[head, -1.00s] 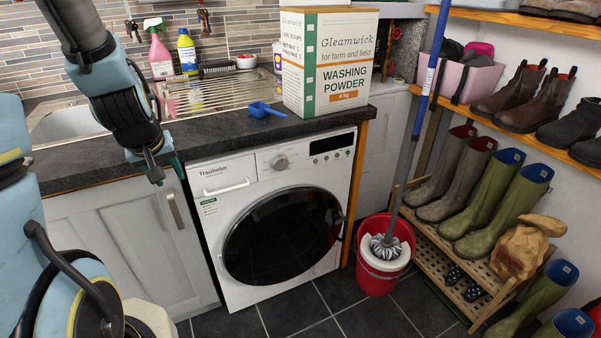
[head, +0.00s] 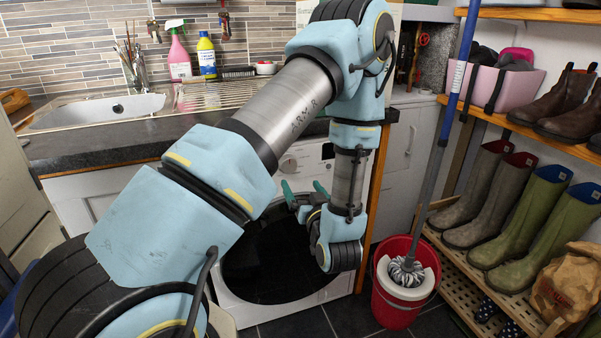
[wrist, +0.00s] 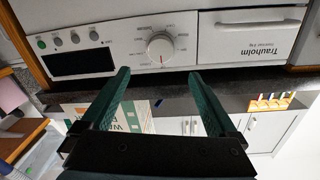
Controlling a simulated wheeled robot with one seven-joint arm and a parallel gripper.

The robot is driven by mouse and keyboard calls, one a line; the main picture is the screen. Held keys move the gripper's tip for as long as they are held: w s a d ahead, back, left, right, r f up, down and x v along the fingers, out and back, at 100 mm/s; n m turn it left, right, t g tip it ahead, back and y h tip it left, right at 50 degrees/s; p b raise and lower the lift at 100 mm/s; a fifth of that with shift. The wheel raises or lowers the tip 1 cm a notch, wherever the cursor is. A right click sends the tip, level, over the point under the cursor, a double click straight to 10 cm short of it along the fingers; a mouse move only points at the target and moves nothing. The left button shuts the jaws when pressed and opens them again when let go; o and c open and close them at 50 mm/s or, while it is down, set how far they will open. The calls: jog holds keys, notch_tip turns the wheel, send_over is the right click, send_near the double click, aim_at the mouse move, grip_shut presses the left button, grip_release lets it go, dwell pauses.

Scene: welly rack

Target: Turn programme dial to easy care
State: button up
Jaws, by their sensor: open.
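The programme dial (wrist: 160,47) is a round, pale knob on the washing machine's white control panel. It shows in the wrist view, which is upside down, with small labels around it that are too small to read. A small red mark shows near its lower edge in that view. The washing machine (head: 310,160) is partly covered by my arm there. My gripper (head: 304,188) is in front of the machine, open and empty. In the wrist view my gripper's fingertips (wrist: 158,73) point toward the dial, one to each side, apart from it.
The panel's dark display (wrist: 78,64) and drawer (wrist: 250,35) flank the dial. A dark worktop (head: 90,148) runs above the machine. A red bucket with a mop (head: 400,308) stands right of it, beside the boot rack (head: 450,245). The washing powder box is mostly hidden.

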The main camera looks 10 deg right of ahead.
jog(key=w+p, duration=0.2)
jog(key=w, duration=0.8)
jog(key=shift+w+a, duration=0.15)
jog(key=shift+a, duration=0.25)
jog(key=shift+r, duration=0.1)
jog(key=c, duration=1.4)
jog(key=shift+o, duration=0.2)
jog(key=shift+m, duration=0.3)
